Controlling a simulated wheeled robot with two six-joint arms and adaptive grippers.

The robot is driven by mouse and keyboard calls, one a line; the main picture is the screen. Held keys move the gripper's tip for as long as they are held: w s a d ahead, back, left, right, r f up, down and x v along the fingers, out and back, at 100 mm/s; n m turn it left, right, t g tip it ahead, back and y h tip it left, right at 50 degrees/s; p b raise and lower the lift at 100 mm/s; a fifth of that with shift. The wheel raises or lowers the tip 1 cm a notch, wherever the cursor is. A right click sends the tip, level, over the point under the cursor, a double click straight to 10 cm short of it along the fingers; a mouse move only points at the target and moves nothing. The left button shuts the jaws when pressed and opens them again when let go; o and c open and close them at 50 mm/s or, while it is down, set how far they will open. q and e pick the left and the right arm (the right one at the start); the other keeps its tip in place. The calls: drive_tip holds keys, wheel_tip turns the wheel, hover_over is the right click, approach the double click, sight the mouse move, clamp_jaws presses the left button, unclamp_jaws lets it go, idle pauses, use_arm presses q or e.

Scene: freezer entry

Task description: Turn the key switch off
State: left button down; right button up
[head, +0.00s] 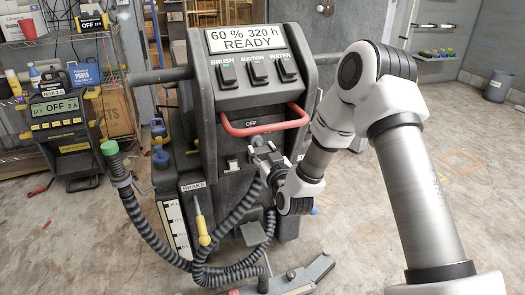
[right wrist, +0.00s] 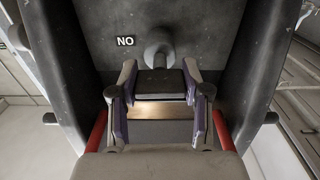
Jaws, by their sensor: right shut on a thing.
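The key switch sits on the dark front panel of the floor machine (head: 204,140), below its red handle (head: 265,128). In the right wrist view a round grey collar (right wrist: 159,45) stands out from the panel, with the dark key (right wrist: 160,83) in front of it. My right gripper (head: 264,155) reaches in from the right, and its fingertips (right wrist: 160,78) are shut on the key, one on each side. An "OFF" label shows above it in the head view; a label (right wrist: 125,41) reading as upside-down "ON" shows beside the collar. My left gripper is not in view.
The machine's screen (head: 237,39) reads "60 % 320 h READY", above rocker switches marked brush, suction and water. A black hose (head: 150,232) and a yellow-handled brake lever (head: 203,230) are at the lower left. A charger (head: 60,118) stands on the left. Floor at right is mostly clear.

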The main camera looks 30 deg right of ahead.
drive_tip(key=n+p, duration=0.1)
drive_tip(key=n, duration=0.1)
drive_tip(key=n+p, duration=0.2)
drive_tip(key=shift+r, duration=0.3)
drive_tip(key=n+p, duration=0.5)
drive_tip(key=shift+n, duration=0.3)
drive_tip(key=n+p, duration=0.3)
drive_tip(key=n, duration=0.1)
drive_tip(key=shift+p, duration=0.4)
drive_tip(key=shift+f+n+p, duration=0.15)
drive_tip(key=shift+n+p, duration=1.3)
drive_tip(key=shift+n, duration=0.55)
drive_tip(key=shift+f, duration=0.1)
drive_tip(key=o, duration=1.2)
drive_tip(key=shift+c, duration=0.2)
